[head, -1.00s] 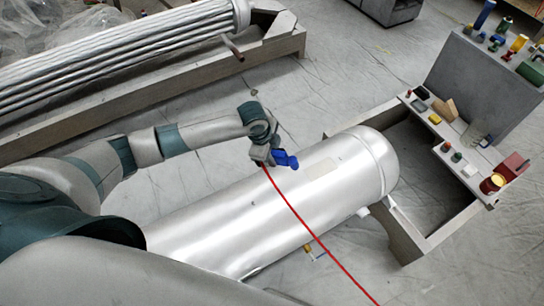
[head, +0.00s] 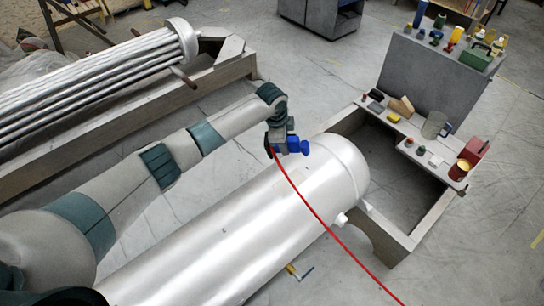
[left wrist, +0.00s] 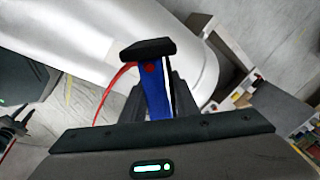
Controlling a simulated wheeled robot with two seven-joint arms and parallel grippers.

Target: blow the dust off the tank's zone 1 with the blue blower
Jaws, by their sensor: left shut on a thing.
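The tank (head: 255,215) is a long silver cylinder lying across the middle of the head view, its domed end at the upper right. A faint paler patch (head: 292,180) shows on its top; I cannot make out dust or a zone mark. My left gripper (head: 282,146) is shut on the blue blower (head: 298,147) and holds it over the tank near the domed end. A red hose (head: 330,225) runs from the blower down across the tank to the lower right. The left wrist view shows the blue blower (left wrist: 152,88) between the fingers.
A shelf (head: 415,130) with small items and a red box (head: 477,153) stands at right, beside a grey cabinet (head: 430,75). A tube bundle (head: 100,75) lies on a beam at upper left.

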